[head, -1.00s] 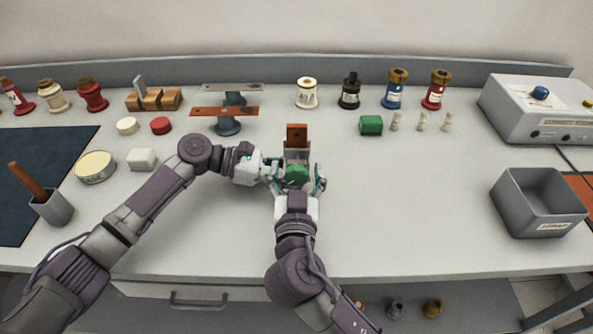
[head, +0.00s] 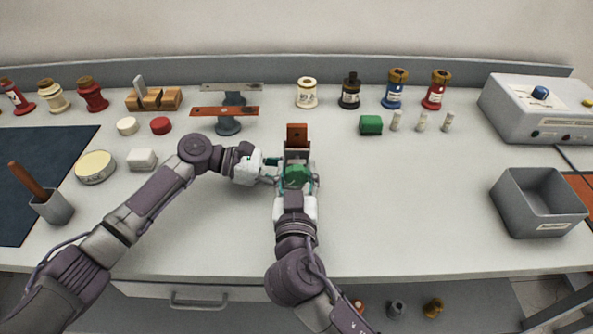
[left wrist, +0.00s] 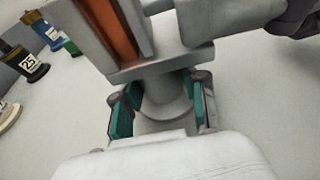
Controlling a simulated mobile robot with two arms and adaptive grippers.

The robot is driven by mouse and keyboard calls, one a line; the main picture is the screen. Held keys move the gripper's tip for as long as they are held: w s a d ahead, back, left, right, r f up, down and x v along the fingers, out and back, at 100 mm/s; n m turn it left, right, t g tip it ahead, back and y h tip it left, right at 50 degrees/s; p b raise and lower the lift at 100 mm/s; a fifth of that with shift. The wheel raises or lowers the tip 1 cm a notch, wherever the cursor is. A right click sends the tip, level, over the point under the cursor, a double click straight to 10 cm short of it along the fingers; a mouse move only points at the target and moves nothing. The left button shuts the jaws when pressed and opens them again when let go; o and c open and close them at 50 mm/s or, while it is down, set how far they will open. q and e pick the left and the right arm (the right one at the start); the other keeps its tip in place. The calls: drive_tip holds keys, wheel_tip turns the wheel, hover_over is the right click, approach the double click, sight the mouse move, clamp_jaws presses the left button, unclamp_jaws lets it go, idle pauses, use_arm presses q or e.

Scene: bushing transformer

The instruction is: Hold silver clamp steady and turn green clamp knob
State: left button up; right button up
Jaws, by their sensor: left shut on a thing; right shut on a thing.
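The silver clamp (head: 297,154) stands mid-table with a copper bar (head: 297,135) upright in it; the clamp (left wrist: 130,72) and the copper bar (left wrist: 107,28) also fill the top of the left wrist view. The green knob (head: 296,175) is on the clamp's near side. My left gripper (head: 272,170) comes in from the left and is shut on the clamp; in the left wrist view its teal-padded fingers (left wrist: 163,108) sit either side of the grey round stem below the clamp. My right gripper (head: 296,184) is shut on the green knob from the near side, its fingertips partly hidden.
A grey bin (head: 540,203) and a white control box (head: 540,108) stand at the right. Two busbar stands (head: 228,124), several spools and bushings line the back. A green block (head: 371,125) lies right of centre.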

drive_tip(key=o, duration=1.2)
drive_tip(key=shift+c, duration=0.2)
drive_tip(key=shift+s, duration=0.1)
drive_tip(key=s, duration=1.2)
drive_tip(key=shift+w+a, duration=0.1)
